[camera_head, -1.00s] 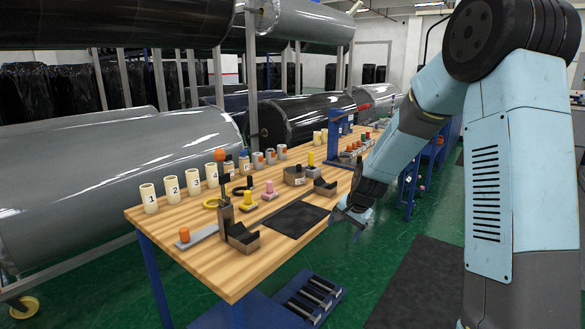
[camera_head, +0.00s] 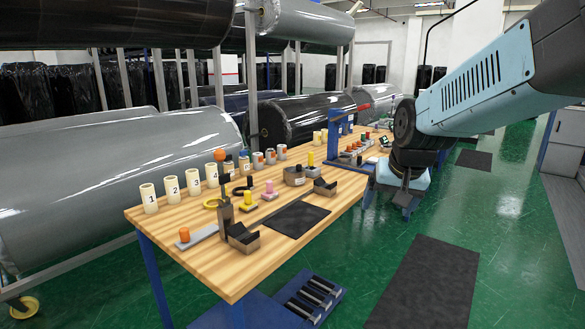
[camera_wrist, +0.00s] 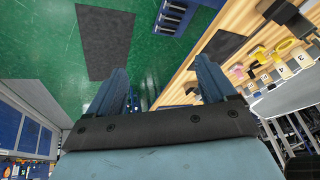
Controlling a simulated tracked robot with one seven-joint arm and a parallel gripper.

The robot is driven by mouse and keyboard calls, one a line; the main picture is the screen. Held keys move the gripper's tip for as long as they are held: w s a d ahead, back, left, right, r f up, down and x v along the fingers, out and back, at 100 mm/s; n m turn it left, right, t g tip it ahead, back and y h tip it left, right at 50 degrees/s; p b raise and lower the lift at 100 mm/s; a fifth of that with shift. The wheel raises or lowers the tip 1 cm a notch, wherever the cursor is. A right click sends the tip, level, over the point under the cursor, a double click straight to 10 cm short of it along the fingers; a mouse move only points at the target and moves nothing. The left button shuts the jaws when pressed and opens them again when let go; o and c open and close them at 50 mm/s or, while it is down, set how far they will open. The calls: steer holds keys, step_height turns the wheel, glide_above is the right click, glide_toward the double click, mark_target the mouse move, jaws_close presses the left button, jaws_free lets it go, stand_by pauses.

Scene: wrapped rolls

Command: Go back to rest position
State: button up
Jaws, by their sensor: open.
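My gripper (camera_wrist: 162,75) is open and empty in the wrist view, its two blue-grey fingers spread apart over green floor and the edge of the table. In the head view my gripper (camera_head: 388,208) hangs beside the right edge of the wooden workbench (camera_head: 215,265), partly hidden by my own arm. Nothing is held between the fingers.
Large wrapped rolls (camera_head: 110,180) lie behind the bench. A blue frame (camera_head: 336,140) stands at its far end. A blue rack (camera_head: 315,297) is low beside the bench. Green floor with dark mats (camera_head: 425,280) is open at right. A grey cabinet (camera_head: 565,145) stands at far right.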

steer(key=s+d+r+n, duration=0.1)
steer(key=s, duration=0.6)
steer(key=s+d+r+n, duration=0.1)
steer(key=s+d+r, duration=0.1)
steer(key=s, duration=0.5)
steer(key=shift+s+r+t, duration=0.15)
steer(key=shift+s+t, duration=0.15)
